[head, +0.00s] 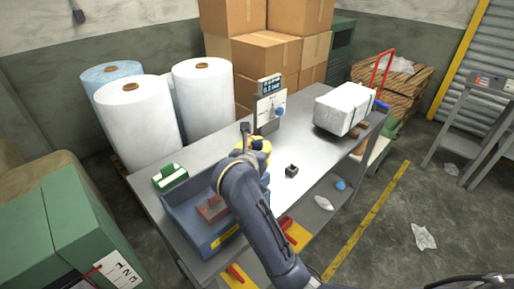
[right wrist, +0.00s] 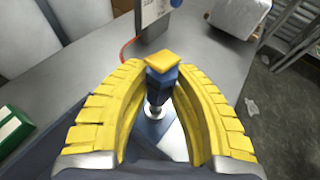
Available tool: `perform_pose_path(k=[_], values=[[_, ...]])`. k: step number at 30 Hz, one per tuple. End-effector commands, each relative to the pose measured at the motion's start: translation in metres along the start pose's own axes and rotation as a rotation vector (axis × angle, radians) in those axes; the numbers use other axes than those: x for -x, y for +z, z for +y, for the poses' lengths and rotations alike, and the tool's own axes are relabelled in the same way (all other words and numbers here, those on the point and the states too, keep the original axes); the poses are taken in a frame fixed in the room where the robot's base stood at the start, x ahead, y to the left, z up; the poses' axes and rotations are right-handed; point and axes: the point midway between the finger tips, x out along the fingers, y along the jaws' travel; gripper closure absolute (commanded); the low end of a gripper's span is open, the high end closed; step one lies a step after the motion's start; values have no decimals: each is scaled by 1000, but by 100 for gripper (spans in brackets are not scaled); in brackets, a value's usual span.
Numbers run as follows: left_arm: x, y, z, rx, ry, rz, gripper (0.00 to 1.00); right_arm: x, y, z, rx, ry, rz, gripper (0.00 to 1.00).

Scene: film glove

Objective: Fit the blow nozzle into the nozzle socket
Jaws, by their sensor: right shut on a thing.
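My right gripper (head: 257,150) has curved yellow fingers and is over the middle of the grey bench. In the right wrist view, its fingers (right wrist: 160,75) close around a blue piece with a metal collar, which I take to be the blow nozzle (right wrist: 160,88). A yellow square piece tops it; I cannot tell whether that belongs to the nozzle. A small dark block with a hollow top (head: 291,171) stands on the bench to the right of the gripper; it may be the nozzle socket, but I cannot be sure. My left gripper is not in view.
An upright panel with a display (head: 268,104) stands behind the gripper. A blue bin (head: 180,219) holds a red item at the front left. A green-and-white box (head: 170,178) is behind it. A white wrapped block (head: 343,108) lies at the far right.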

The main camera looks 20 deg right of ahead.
Motion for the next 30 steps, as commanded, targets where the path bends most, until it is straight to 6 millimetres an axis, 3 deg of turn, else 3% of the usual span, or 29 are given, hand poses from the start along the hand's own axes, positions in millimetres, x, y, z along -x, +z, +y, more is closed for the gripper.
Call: perform_pose_path(k=[30], values=[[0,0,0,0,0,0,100,-6,-16,0,1,-1,-1,100]])
